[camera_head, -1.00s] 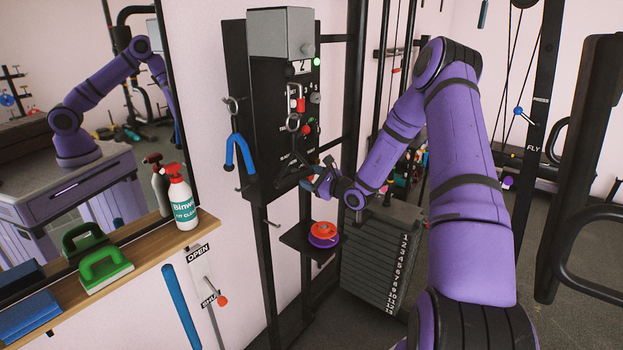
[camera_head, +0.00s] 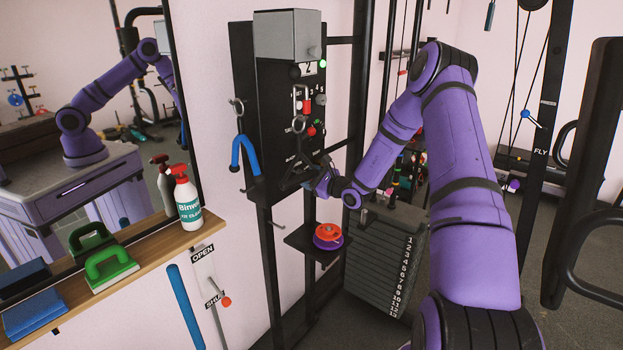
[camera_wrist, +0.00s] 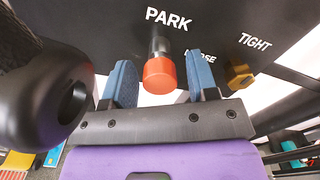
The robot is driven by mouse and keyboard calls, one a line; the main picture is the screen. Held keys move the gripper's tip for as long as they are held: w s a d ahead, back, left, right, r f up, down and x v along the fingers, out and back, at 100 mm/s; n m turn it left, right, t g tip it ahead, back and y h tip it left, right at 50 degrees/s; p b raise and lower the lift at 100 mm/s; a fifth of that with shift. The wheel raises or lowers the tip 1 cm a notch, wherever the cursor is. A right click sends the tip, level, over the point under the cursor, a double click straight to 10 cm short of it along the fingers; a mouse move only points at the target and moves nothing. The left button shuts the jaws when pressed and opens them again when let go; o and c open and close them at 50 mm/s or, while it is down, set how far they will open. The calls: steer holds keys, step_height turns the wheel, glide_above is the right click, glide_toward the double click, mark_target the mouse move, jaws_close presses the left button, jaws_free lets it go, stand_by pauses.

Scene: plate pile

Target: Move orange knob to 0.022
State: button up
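An orange-red knob (camera_wrist: 160,76) on a short metal stem stands out from the black panel (camera_wrist: 90,30), under the word PARK. My gripper (camera_wrist: 160,64) is open, with one blue finger on each side of the knob in the wrist view. Gaps show between the knob and both fingers. The words LOOSE, partly covered by a finger, and TIGHT lie to the right of PARK. In the head view my gripper (camera_head: 322,182) is at the lower right of the black panel, and it hides the knob there.
A yellow knob (camera_wrist: 240,76) is close to the right finger. A dark rounded part (camera_wrist: 45,95) with a hole is close on the left. A shelf (camera_head: 300,240) with an orange-and-purple object and a weight stack (camera_head: 385,262) stand below.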

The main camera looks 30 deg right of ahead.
steer(key=shift+s, duration=0.15)
steer(key=v, duration=1)
steer(key=shift+s, duration=0.25)
steer(key=shift+d, duration=0.15)
